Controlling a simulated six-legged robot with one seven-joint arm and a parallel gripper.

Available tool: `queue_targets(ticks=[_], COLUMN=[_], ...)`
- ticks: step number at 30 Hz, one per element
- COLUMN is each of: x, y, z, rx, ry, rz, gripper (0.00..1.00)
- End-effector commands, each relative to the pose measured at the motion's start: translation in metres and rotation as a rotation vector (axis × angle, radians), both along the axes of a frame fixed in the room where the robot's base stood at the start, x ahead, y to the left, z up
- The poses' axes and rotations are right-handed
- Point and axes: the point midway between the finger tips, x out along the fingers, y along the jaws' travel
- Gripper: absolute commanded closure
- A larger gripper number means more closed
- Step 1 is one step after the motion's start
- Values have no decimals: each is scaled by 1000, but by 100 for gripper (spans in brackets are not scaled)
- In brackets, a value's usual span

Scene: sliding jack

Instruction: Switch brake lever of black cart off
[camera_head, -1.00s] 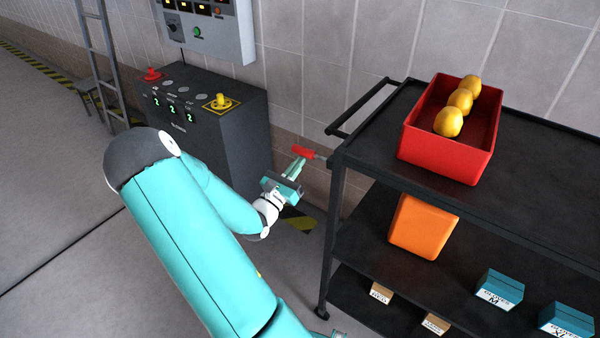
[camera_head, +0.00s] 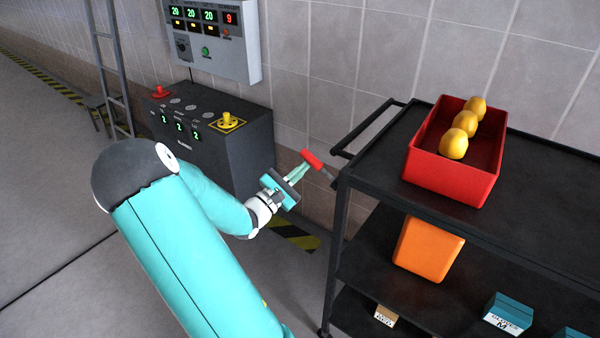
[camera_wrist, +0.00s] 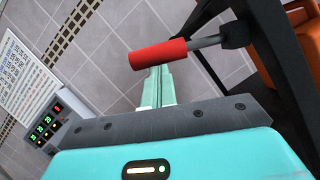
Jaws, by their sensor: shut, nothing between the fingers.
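The black cart (camera_head: 345,215) stands at the right of the head view. Its brake lever has a red grip (camera_head: 312,159) on a grey rod that joins the cart near its left corner post. In the wrist view the red grip (camera_wrist: 158,54) lies ahead of my fingertips, with the rod (camera_wrist: 207,40) running right to a dark mount. My gripper (camera_head: 304,170) is shut and empty. Its fingertips (camera_wrist: 158,70) are at the underside of the red grip; I cannot tell whether they touch it.
A red bin (camera_head: 450,178) with yellow fruit stands on the cart's top. An orange container (camera_head: 427,248) and a blue box (camera_head: 507,313) are on lower shelves. A dark control console (camera_head: 240,150) stands left of the cart, below a wall panel (camera_head: 225,45).

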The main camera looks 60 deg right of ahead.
Motion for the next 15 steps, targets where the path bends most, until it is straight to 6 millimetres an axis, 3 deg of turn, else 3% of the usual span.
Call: queue_targets(ticks=[15], x=[4], y=[2], z=[-3], rx=[-8], ry=[1], rz=[-6], gripper=[100])
